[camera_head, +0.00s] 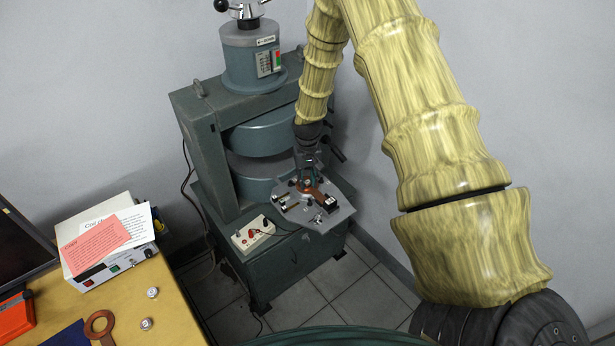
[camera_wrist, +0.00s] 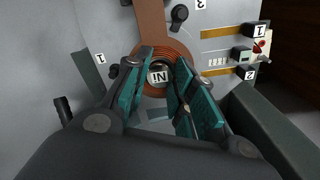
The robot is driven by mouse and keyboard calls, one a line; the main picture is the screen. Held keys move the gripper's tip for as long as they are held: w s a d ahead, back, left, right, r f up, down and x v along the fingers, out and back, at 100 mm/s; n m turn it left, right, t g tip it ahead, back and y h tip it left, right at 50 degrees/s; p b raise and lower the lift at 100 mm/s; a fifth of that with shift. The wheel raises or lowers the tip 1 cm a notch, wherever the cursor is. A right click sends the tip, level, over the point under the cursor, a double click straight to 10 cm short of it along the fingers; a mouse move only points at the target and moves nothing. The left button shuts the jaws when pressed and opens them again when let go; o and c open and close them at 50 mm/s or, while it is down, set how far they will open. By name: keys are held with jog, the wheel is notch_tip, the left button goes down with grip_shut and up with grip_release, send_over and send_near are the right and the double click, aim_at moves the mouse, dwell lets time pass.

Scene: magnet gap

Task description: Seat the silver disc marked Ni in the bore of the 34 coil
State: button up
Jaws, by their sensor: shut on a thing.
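My gripper (camera_head: 306,176) is low over the grey plate on the magnet stand, at a copper ring coil (camera_head: 313,190). In the wrist view, the teal fingers (camera_wrist: 161,70) are shut on a silver disc (camera_wrist: 158,78) whose letters read Ni, turned in the picture. The disc shows inside the outline of the coil (camera_wrist: 182,52), over its middle. The fingers hide part of the ring and bore, and I cannot tell how deep the disc sits. The coil's copper handle (camera_wrist: 151,20) runs away from the ring. I cannot read a coil number.
The plate (camera_head: 338,216) carries clamps and numbered labels. The blue-green magnet (camera_head: 262,138) stands close to the gripper. A white terminal box (camera_head: 252,234) is beside the plate. On the desk (camera_head: 175,322) lie two silver discs (camera_head: 152,292) (camera_head: 147,324) and another copper coil (camera_head: 93,318).

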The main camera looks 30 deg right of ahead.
aim_at(307, 182)
jog(key=shift+s+a+f, duration=0.1)
jog(key=shift+s+f, duration=0.05)
jog(key=shift+f, duration=0.3)
jog(key=o, duration=1)
jog(key=shift+f, duration=0.1)
jog(key=shift+c, duration=0.2)
jog(key=shift+f+b, duration=0.1)
jog(key=shift+b, duration=0.2)
jog(key=shift+r+p, duration=0.35)
jog(key=shift+r, duration=0.35)
notch_tip(307, 182, up, 12)
jog(key=b, duration=0.3)
jog(key=shift+b, duration=0.35)
jog(key=shift+f, duration=0.1)
